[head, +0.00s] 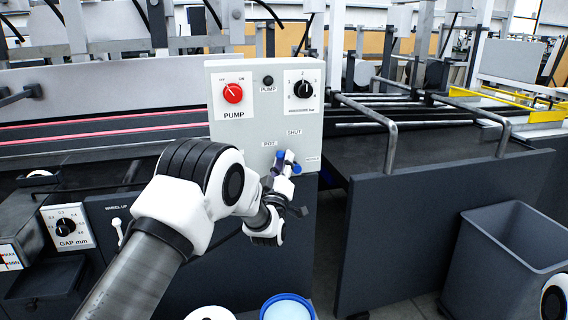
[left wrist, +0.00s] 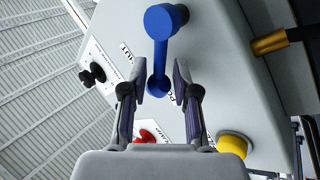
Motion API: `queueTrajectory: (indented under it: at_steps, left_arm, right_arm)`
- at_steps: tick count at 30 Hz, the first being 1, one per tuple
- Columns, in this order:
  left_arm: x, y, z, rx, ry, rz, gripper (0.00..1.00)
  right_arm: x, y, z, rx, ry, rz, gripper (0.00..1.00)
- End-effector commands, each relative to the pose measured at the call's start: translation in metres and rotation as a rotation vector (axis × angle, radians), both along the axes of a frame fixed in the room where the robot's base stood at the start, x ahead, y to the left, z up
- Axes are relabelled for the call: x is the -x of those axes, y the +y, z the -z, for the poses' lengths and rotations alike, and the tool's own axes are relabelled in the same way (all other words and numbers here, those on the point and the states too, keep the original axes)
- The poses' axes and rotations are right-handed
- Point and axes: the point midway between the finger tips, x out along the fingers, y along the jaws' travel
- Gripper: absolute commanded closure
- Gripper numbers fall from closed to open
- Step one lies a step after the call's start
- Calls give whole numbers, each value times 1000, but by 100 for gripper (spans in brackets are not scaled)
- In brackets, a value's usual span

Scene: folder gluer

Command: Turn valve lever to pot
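The blue valve lever (head: 280,155) is on the front of the light grey control box, below the POT label (head: 270,143) and the SHUT label (head: 294,132). My left gripper (head: 285,182) is in front of it and partly hides it, so its exact angle is hard to read there. In the left wrist view the lever (left wrist: 160,50) is a blue bar with a thick round end at the top and a smaller end lower down. My left gripper (left wrist: 160,82) is open there, its fingers on either side of the lower end, with gaps visible. My right gripper is not in view.
The control box (head: 225,130) also carries a red PUMP knob (head: 233,93) and a black selector knob (head: 303,89). A dark panel with metal rails (head: 390,140) stands to the right, with a grey bin (head: 480,265) beside it. A blue-rimmed pot (head: 287,308) is below.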

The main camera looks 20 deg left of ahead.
Motion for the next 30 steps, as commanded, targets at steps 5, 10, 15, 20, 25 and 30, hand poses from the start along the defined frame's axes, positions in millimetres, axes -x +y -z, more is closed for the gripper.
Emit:
queueTrajectory:
  at_steps: [5, 10, 15, 20, 25, 30]
  left_arm:
    - [0, 0, 0, 0, 0, 0, 64]
    - [2, -1, 1, -1, 1, 0, 64]
    - [26, -4, 13, -1, 4, 0, 64]
    - [65, -11, 30, -2, 5, 1, 64]
    - [97, -15, 44, -1, 4, 0, 64]
    - [109, -17, 48, 0, 0, 0, 64]
  right_arm:
    - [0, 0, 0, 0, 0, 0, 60]
    - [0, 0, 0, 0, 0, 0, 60]
    - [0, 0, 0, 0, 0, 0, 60]
    - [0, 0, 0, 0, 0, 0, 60]
    - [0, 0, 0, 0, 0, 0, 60]
    - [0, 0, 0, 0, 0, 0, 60]
